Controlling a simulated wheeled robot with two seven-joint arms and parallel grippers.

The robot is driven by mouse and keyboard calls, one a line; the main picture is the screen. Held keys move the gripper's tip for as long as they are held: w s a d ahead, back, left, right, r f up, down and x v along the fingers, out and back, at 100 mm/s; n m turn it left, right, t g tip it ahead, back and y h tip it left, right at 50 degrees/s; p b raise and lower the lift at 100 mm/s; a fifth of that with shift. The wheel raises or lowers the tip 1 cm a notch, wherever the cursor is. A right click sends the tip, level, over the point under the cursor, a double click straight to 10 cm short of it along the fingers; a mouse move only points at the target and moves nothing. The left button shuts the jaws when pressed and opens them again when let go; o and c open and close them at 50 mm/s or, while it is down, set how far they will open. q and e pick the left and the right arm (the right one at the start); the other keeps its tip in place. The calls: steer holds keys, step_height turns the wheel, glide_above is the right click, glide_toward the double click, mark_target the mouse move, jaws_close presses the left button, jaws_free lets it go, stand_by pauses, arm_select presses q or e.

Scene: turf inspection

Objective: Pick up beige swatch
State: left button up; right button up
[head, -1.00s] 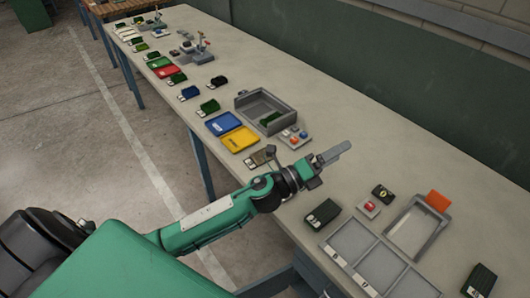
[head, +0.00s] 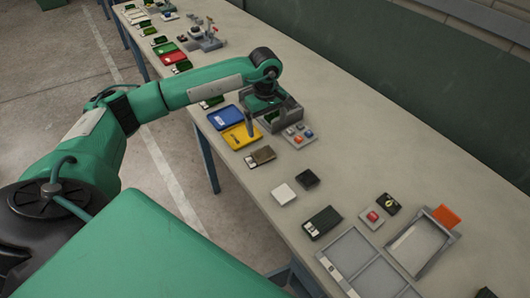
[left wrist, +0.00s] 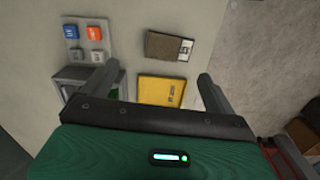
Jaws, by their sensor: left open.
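The beige swatch (head: 260,156), brownish with a pale label at one end, lies flat on the table in front of the yellow tray. It also shows in the left wrist view (left wrist: 167,47), beyond the fingertips. My left gripper (head: 259,120) points down above the yellow tray and grey bin. In the left wrist view its two fingers (left wrist: 158,74) are wide apart with nothing between them at the tips. The swatch is apart from the fingers. My right gripper is in neither view.
A yellow tray (head: 241,137), blue tray (head: 225,117) and grey bin (head: 292,113) stand close by. A button panel (head: 299,135) is right of the swatch. White (head: 283,194) and black (head: 307,179) pads lie nearer. The table's right back strip is clear.

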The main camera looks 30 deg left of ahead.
arm_select(q)
steer(key=p, duration=0.3)
glide_above(263, 153)
steer(key=f, duration=0.8)
steer(key=shift+d, duration=0.2)
steer(key=shift+f, duration=0.5)
step_height(263, 153, down, 3)
steer(key=shift+a+f+p, duration=0.15)
steer(key=shift+p, duration=1)
steer(key=shift+f, duration=0.6)
steer(key=c, duration=0.9)
steer(key=shift+c, duration=0.8)
steer(key=shift+r, duration=0.1)
